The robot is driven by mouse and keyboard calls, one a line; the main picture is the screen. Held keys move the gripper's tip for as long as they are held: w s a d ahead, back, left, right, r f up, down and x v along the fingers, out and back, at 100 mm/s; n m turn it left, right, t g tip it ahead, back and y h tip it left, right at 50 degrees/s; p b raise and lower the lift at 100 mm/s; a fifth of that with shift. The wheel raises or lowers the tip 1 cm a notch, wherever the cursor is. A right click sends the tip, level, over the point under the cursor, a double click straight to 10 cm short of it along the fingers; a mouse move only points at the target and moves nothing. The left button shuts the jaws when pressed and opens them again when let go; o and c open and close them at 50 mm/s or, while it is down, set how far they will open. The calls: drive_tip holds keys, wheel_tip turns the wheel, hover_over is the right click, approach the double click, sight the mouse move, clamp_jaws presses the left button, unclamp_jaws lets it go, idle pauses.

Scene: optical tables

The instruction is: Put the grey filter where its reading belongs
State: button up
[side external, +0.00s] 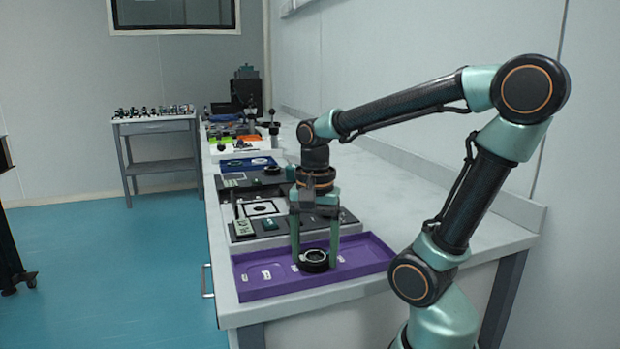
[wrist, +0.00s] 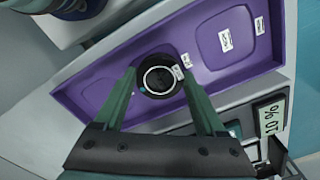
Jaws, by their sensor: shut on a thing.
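The grey filter (side external: 314,261), a round disc in a thick black ring, is in the purple tray (side external: 262,292). It also shows in the wrist view (wrist: 158,76), with a pale rim around a dark grey centre. My gripper (side external: 315,258) points straight down and is shut on the filter, one green finger on each side. The filter is at or very near the tray floor; I cannot tell if it touches. The tray has shallow recesses with small white labels (wrist: 226,40), too small to read. A pale panel (wrist: 271,117) beside the tray reads "10 %".
A grey device (side external: 262,208) with a black-and-white square and a pale panel stands just behind the tray. Farther back are a dark unit, a blue tray (side external: 248,162) and more optical parts. The tray's left recesses look empty. The bench is clear at right.

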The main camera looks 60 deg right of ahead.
sight(314, 256)
drive_tip(key=shift+f, duration=0.15)
drive_tip(key=o, duration=1.5)
wheel_tip(314, 256, up, 12)
drive_tip(key=w+a+f+n+t, duration=0.1)
drive_tip(key=a+f+n+t, duration=0.1)
drive_tip(key=n, duration=0.3)
drive_tip(key=w+a+f+n+t, duration=0.1)
drive_tip(key=w+a+f+n, duration=0.1)
drive_tip(key=n, duration=0.3)
drive_tip(key=w+a+f+n+t, duration=0.2)
drive_tip(key=a+f+n, duration=0.1)
drive_tip(key=a+n, duration=0.1)
drive_tip(key=shift+w+f+n+t, duration=0.15)
drive_tip(key=shift+f+n+t, duration=0.2)
drive_tip(key=shift+n, duration=0.55)
